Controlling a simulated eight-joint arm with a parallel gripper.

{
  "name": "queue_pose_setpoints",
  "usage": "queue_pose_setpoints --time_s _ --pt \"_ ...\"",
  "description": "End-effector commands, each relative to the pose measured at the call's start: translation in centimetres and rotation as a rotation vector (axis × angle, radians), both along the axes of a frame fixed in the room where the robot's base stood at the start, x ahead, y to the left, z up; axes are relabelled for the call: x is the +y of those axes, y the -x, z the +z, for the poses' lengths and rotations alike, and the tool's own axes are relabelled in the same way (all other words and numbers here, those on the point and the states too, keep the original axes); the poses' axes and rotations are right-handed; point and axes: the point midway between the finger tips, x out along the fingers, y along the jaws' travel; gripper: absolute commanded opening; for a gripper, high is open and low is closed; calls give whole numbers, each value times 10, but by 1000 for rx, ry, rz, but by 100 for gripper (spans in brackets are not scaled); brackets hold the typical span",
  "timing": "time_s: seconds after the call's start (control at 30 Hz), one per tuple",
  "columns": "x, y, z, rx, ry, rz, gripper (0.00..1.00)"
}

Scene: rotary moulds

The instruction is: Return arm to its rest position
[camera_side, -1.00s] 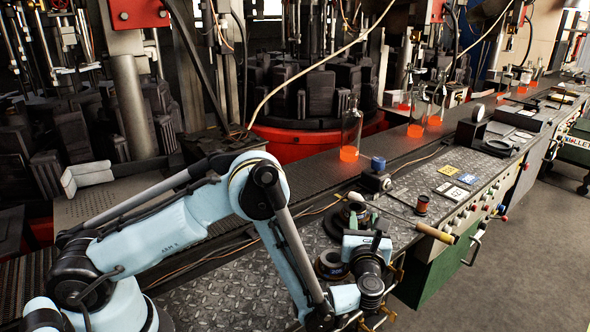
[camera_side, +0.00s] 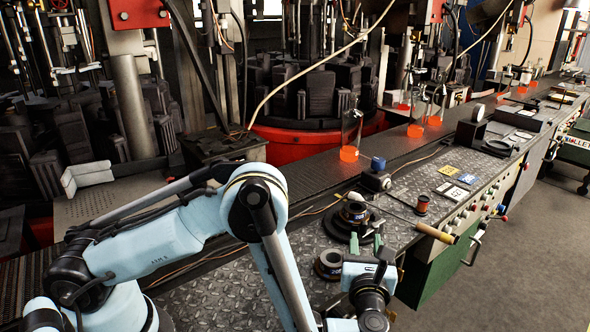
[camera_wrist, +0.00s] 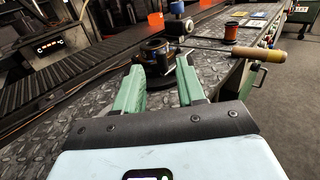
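My gripper (camera_side: 366,243) has two green fingers and is above the diamond-plate bench (camera_side: 215,293) at the lower middle of the side view. In the wrist view my gripper (camera_wrist: 160,82) has its fingers apart with nothing between them. Beyond the fingertips lies a dark round tool with a brass part (camera_wrist: 155,46); the same round tool (camera_side: 354,211) shows in the side view just behind the fingers. My arm is bent at the elbow, with its forearm reaching down to the right.
A wooden-handled rod (camera_side: 436,233) lies along the bench's right part. A tape roll (camera_side: 329,262) sits left of my gripper. A copper spool (camera_side: 422,205) stands farther back. Glowing bottles (camera_side: 350,135) stand on the conveyor. The floor at right is clear.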

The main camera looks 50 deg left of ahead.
Motion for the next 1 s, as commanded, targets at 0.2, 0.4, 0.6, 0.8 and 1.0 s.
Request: queue_pose_setpoints --time_s 0.2,0.4,0.6,0.8,1.0 --pt "0 0 0 0 0 0 39" --pt "8 -6 9 -8 90 10 39" --pt "33 -13 30 -47 381 61 39" --pt "59 -5 50 -118 712 152 39" --pt "81 17 68 -222 1050 284 39"
